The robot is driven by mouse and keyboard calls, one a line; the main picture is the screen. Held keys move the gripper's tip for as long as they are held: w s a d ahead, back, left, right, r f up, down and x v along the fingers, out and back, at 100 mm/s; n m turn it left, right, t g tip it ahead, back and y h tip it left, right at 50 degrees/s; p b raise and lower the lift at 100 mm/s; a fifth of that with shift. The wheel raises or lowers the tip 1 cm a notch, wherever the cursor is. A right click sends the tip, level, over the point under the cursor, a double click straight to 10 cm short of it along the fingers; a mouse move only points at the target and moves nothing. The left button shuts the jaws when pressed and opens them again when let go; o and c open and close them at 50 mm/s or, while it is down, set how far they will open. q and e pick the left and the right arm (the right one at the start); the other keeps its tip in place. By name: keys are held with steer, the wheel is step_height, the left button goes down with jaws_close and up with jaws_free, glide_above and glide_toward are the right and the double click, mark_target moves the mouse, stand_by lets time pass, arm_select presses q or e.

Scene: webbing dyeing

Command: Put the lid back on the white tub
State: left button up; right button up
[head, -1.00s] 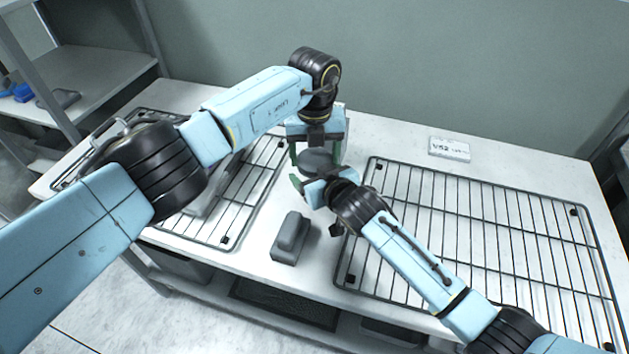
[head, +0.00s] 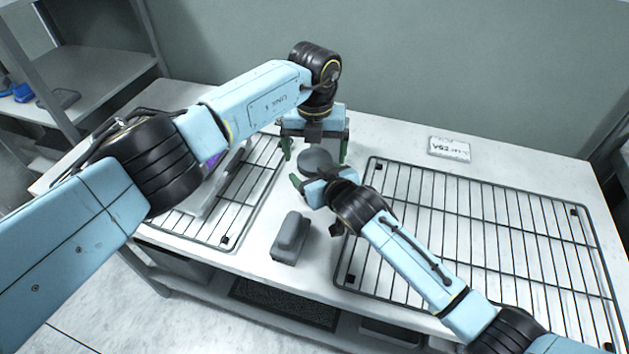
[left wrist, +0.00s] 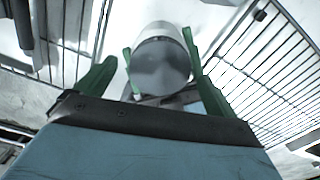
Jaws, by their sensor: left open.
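The white tub (left wrist: 160,31) stands on the table, upright as far as I can tell; its wall shows in the left wrist view. The round grey lid (head: 316,161) lies over its mouth, and also shows in the left wrist view (left wrist: 161,66). I cannot tell whether it is pressed fully down. My left gripper (head: 316,150) is open above the lid, its green fingers spread wide on either side and clear of it. My right gripper (left wrist: 159,52) has its fingers along both sides of the tub, apparently closed on it; the head view hides much of this.
A grey block-shaped object (head: 290,237) lies in front of the tub. Wire racks stand left (head: 262,190) and right (head: 480,225). A white label card (head: 449,148) is at the back. A grey tray-like object (head: 214,190) on the left rack is partly behind my left arm.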

arm_select(q)
step_height(320, 180, up, 11)
stand_by(0.3)
steer(key=shift+r, duration=0.1)
arm_select(e)
steer(key=o, duration=1.9)
steer(key=shift+o, duration=0.2)
arm_select(q)
step_height(320, 180, up, 2)
steer(key=shift+r+p, duration=0.1)
steer(key=shift+p, duration=1)
arm_select(e)
steer(key=v, duration=1.3)
steer(key=shift+d, duration=0.15)
steer(key=shift+s, duration=0.15)
